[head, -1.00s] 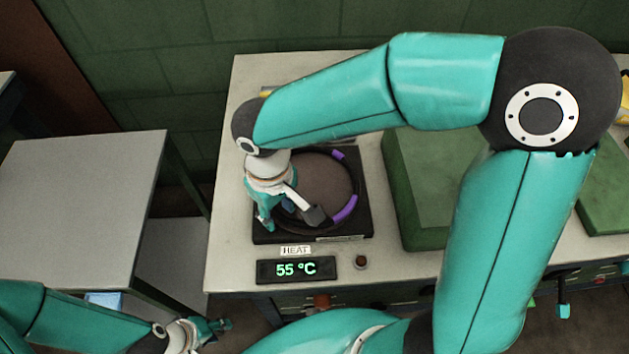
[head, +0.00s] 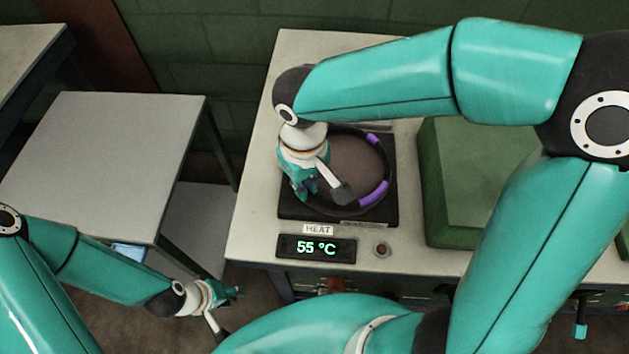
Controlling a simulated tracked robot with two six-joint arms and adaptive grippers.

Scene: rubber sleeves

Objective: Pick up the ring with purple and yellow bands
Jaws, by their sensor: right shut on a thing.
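A dark ring (head: 375,194) with purple bands lies on the black heating plate (head: 385,217); no yellow band shows clearly on it. My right gripper (head: 322,194) points down over the ring's left part and is shut on the ring. The gripper hides the ring's left side and the contact itself. The ring still appears to be at plate level. My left gripper (head: 229,311) is low at the bottom left, off the bench, with its fingers apart and empty.
A green block (head: 465,220) stands right of the plate. A bare grey table (head: 110,150) is at the left, with a gap before the bench.

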